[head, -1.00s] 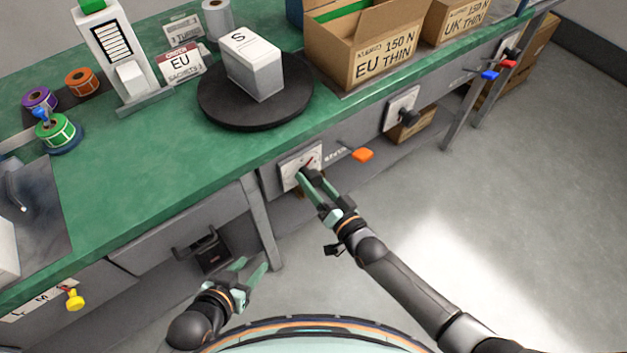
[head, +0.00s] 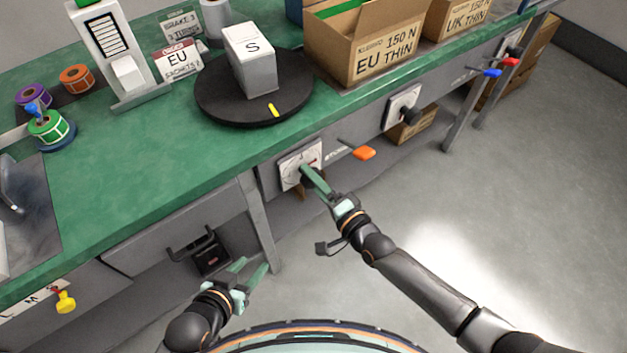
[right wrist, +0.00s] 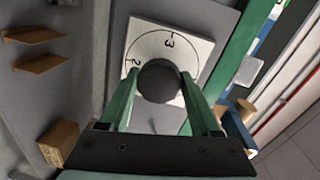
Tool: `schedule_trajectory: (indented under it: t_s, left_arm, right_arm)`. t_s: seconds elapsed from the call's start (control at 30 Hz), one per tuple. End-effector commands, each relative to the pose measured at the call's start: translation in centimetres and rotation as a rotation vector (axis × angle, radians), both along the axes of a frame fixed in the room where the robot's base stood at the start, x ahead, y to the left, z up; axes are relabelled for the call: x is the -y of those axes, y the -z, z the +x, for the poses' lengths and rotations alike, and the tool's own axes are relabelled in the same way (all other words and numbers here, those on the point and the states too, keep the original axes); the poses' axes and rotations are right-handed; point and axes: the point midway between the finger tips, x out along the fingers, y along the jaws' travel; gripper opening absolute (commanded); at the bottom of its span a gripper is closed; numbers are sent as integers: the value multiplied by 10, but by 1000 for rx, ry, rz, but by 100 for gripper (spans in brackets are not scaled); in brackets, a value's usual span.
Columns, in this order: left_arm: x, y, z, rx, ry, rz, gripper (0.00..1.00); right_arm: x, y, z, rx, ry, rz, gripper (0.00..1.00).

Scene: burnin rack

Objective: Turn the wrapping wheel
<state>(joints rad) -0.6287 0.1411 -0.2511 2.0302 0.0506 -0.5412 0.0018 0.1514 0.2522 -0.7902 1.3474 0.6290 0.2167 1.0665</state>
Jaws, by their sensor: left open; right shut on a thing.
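The wrapping wheel, a black round turntable (head: 225,108), lies on the green bench top with a white box marked S (head: 250,60) standing on it. A yellow mark (head: 273,110) shows on its near edge. Below, on the bench front, is a white dial plate (head: 290,165) with a red pointer. The right wrist view shows the plate (right wrist: 190,45) with the numbers 2 and 3 and a dark round knob (right wrist: 159,81). My right gripper (head: 306,172) is shut on this knob, with a finger on each side. My left gripper (head: 254,269) is open and empty, low before the bench.
A second dial plate with a black knob (head: 411,115) is further right. An orange handle (head: 364,153) juts from the bench front between them. Open cardboard boxes (head: 385,65) stand right of the turntable. Label rolls (head: 48,127) and a white stand are at left.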

Motion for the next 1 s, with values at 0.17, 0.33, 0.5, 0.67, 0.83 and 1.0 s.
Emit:
schedule_trajectory:
  t_s: [0.17, 0.33, 0.5, 0.67, 0.83, 1.0]
  left_arm:
    - [-1, 1, -2, -3, 0, 1, 50]
    - [-2, 4, -6, -11, 0, 3, 50]
    - [-2, 4, -6, -12, 0, 3, 50]
    - [-2, 6, -6, -15, -1, 5, 50]
    - [-2, 7, -7, -17, -1, 5, 50]
    - [-2, 6, -6, -16, 0, 6, 50]
  right_arm:
    - [2, 2, 1, -19, 3, 17, 8]
    - [2, 2, 1, -22, 2, 20, 8]
    - [2, 3, 0, -22, 2, 18, 8]
    - [2, 2, 0, -22, 2, 18, 75]
    - [1, 2, 0, -20, 1, 20, 91]
    - [0, 1, 0, -19, 0, 21, 91]
